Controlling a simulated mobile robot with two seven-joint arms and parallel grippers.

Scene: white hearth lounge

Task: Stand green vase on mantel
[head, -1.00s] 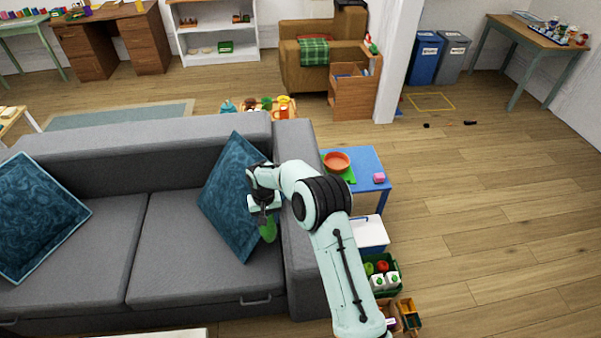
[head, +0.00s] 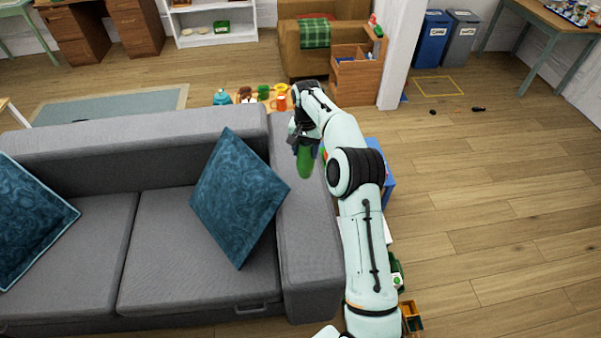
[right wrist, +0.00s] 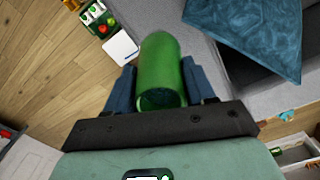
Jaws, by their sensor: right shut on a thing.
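The green vase (head: 305,162) is held in my right gripper (head: 304,143), above the right armrest of the grey sofa. In the right wrist view the green vase (right wrist: 161,72) sits between the two dark blue fingers of the right gripper (right wrist: 162,85), which are shut on it. In the head view the vase hangs below the fingers, roughly upright. No mantel can be made out in either view. My left gripper is not in view.
The grey sofa (head: 160,235) with blue cushions (head: 238,197) fills the left and middle. A blue side table (head: 388,178) stands mostly behind my right arm. A low table with colourful items (head: 262,95) is behind the sofa. Open wooden floor (head: 490,220) lies to the right.

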